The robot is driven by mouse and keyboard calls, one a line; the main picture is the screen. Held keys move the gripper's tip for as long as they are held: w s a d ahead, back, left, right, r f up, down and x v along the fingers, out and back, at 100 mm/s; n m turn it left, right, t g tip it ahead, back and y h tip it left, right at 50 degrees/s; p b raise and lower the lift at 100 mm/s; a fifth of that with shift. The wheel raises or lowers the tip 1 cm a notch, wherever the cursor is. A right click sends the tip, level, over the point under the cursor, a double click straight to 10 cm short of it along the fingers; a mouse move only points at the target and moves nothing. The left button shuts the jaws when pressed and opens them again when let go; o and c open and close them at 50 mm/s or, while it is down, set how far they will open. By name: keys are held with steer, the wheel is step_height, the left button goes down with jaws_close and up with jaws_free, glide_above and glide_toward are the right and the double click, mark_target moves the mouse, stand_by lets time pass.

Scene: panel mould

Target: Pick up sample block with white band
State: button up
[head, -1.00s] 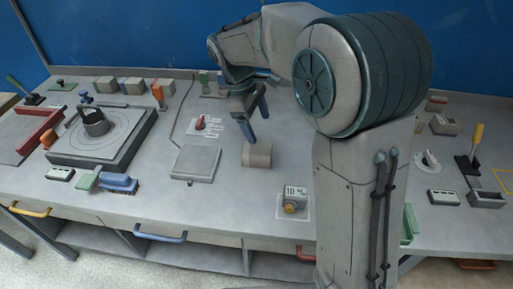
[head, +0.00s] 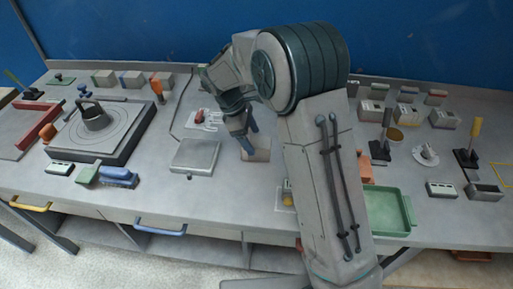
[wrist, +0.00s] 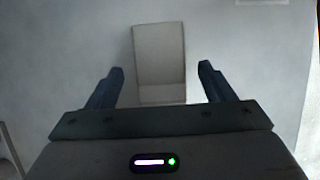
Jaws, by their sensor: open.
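A plain-looking pale grey-beige block (head: 259,155) stands on the bench just right of a square grey plate. I cannot make out a white band on it. My gripper (head: 249,143) points down at this block, its blue fingers overlapping it in the head view. In the wrist view the block (wrist: 160,52) lies between and beyond the two fingertips, with clear gaps on both sides. My gripper (wrist: 161,70) is open and holds nothing. My arm hides part of the bench to the right of the block.
The square grey plate (head: 195,155) lies close left of the block. A round fixture (head: 95,118) on a dark base stands farther left. Several blocks with coloured bands (head: 132,79) line the back. A green tray (head: 388,211) is right of my arm.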

mark_target(255, 141)
steer(key=x, duration=0.5)
steer(key=shift+d+p, duration=0.1)
steer(key=shift+p, duration=0.25)
steer(key=c, duration=1.3)
steer(key=shift+o, duration=0.2)
steer(key=shift+r, duration=0.2)
